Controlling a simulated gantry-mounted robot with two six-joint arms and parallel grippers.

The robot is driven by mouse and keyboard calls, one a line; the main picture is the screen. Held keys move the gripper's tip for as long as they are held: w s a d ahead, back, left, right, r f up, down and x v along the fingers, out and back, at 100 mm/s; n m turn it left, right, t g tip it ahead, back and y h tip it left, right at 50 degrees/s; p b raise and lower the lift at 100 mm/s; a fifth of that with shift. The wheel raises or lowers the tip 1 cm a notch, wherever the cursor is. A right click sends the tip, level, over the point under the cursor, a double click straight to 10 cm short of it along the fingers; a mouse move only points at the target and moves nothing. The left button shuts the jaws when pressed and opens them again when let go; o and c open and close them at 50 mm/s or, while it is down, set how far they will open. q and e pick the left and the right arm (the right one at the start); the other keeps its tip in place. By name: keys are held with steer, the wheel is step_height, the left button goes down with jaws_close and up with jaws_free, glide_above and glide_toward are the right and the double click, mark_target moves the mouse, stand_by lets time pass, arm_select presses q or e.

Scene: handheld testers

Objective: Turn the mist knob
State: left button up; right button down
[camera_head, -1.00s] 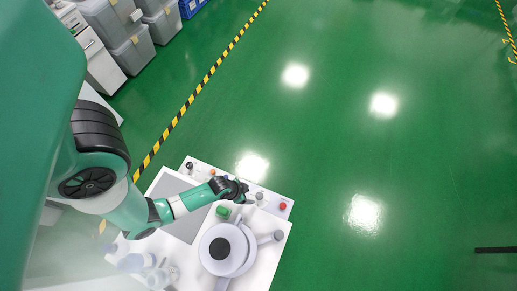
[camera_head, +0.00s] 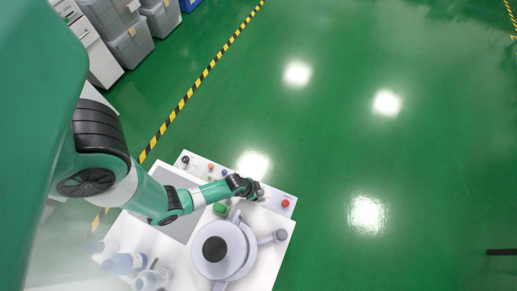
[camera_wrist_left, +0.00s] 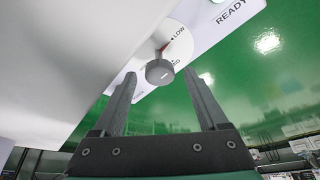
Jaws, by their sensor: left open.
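The mist knob (camera_wrist_left: 160,72) is a small round grey knob on a white dial with a red pointer mark. The word LOW shows above it to the right, and other dial lettering is partly hidden. In the left wrist view the knob appears between the two fingertips of my left gripper (camera_head: 259,192), which is open. I cannot tell whether the fingers touch it. In the head view the gripper is over the control strip (camera_head: 275,199) and largely hides the knob. My right gripper is not in view.
A red button (camera_head: 285,203) sits right of the gripper. Clear bottles (camera_head: 125,263) stand at lower left. Open green floor lies beyond.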

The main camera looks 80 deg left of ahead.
arm_select(q)
jaws_close()
